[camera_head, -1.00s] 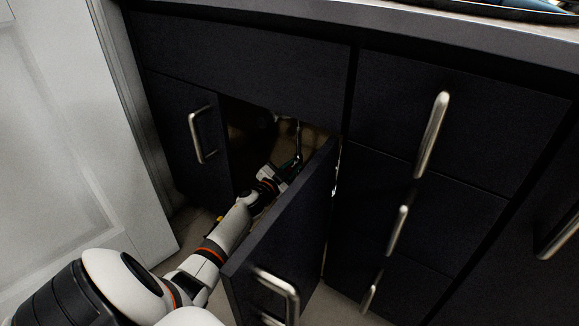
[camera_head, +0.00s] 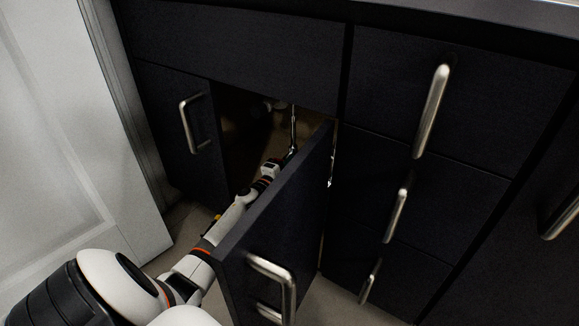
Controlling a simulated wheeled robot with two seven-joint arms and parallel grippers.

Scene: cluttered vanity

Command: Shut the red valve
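My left arm comes in from the lower left and reaches through the gap behind the half-open dark cabinet door (camera_head: 278,222). My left gripper (camera_head: 289,153) is deep in the shadowed cabinet, close to the lower end of a thin shiny vertical pipe (camera_head: 293,128). The gripper is small and dark here, so I cannot tell whether its fingers are open or touch anything. I cannot make out a red valve; the cabinet interior is dark and partly hidden by the door and my arm. My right gripper is out of view.
The open door stands close on the right of my arm. A closed door with a metal handle (camera_head: 189,125) is on the left. Drawers with metal handles (camera_head: 432,110) are on the right. A white panelled door (camera_head: 62,150) stands at far left. Pale round shapes (camera_head: 274,105) show inside the cabinet.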

